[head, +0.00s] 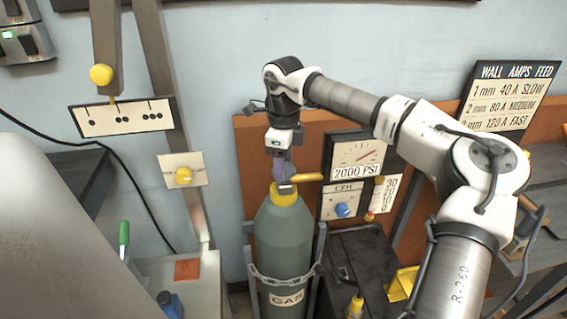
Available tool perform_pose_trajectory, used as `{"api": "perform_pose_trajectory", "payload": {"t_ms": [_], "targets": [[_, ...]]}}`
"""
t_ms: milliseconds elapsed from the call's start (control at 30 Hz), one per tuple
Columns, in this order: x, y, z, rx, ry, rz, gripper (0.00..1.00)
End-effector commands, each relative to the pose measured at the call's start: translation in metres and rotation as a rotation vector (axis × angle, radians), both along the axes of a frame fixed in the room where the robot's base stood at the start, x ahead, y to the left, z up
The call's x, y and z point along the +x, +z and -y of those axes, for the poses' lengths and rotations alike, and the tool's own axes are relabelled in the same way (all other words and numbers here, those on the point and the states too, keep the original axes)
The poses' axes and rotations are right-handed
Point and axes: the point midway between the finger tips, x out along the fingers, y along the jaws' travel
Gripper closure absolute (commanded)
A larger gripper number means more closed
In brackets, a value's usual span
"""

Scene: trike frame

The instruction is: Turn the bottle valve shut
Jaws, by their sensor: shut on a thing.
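A grey-green gas bottle (283,233) labelled "GAS" stands upright in a rack at the middle of the head view, with a chain across its front. Its yellow valve (284,199) is on top. My gripper (286,186) comes down from above onto the valve and is shut on it. The fingers are small and partly dark here, and they hide part of the valve. A yellow pipe (308,177) runs from beside the valve toward the gauge panel.
A gauge panel (354,160) marked "2000 PSI" and a CFH panel with a blue knob (343,210) stand just right of the bottle. A dark machine (352,262) is below them. A post with a yellow knob (183,176) is at left.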

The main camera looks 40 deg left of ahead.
Motion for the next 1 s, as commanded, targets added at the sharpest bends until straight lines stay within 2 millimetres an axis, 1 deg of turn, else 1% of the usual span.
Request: {"api": "perform_pose_trajectory", "payload": {"t_ms": [700, 1000], "targets": [[0.0015, 0.0007, 0.0004, 0.002, -0.683, 0.003, 0.71], [0.0014, 0.0005, 0.0006, 0.002, -0.934, 0.002, 0.71]]}}
